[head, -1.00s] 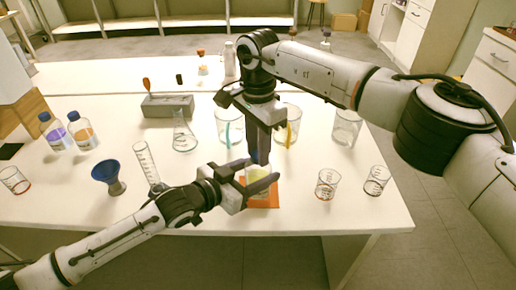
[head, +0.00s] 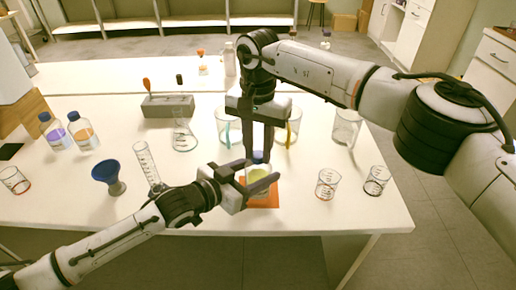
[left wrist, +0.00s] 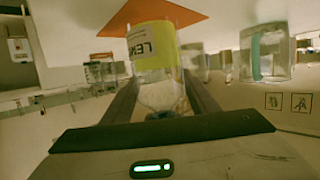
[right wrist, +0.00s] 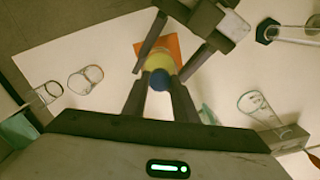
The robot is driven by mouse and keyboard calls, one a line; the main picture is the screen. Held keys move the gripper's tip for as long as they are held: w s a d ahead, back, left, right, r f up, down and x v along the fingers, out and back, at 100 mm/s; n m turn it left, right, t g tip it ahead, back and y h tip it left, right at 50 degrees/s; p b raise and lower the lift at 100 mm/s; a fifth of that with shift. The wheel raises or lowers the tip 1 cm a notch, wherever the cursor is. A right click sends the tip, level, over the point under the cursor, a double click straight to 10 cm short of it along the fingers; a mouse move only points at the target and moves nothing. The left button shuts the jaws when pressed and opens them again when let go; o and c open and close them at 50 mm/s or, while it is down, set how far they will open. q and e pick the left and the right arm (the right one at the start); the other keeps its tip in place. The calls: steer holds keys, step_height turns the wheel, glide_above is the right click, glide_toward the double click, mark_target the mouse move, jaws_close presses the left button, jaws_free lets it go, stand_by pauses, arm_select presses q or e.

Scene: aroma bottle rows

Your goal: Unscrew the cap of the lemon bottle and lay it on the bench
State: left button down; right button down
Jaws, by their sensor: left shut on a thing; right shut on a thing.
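The lemon bottle (head: 258,175) has a yellow label and a blue cap (head: 260,156), and stands upright over an orange mat (head: 264,201). In the left wrist view, the bottle (left wrist: 153,45) appears upside down with part of its label text readable. My left gripper (head: 258,180) is shut around the bottle's body from the left. My right gripper (head: 259,155) points straight down from above and is shut on the cap. In the right wrist view, the cap (right wrist: 160,79) sits between the fingertips, above the yellow label. Whether the cap is still threaded on cannot be seen.
Beakers (head: 326,184) and (head: 376,180) stand right of the mat; larger beakers (head: 229,126) stand behind. A blue funnel (head: 107,175), graduated cylinder (head: 147,165), flask (head: 184,135) and two blue-capped bottles (head: 82,132) stand left. The bench's front right (head: 350,215) is clear.

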mark_target(258, 154)
steer(key=shift+r, duration=0.2)
steer(key=shift+r, duration=0.9)
steer(key=shift+r, duration=2)
arm_select(q)
steer(key=c, duration=0.6)
jaws_free()
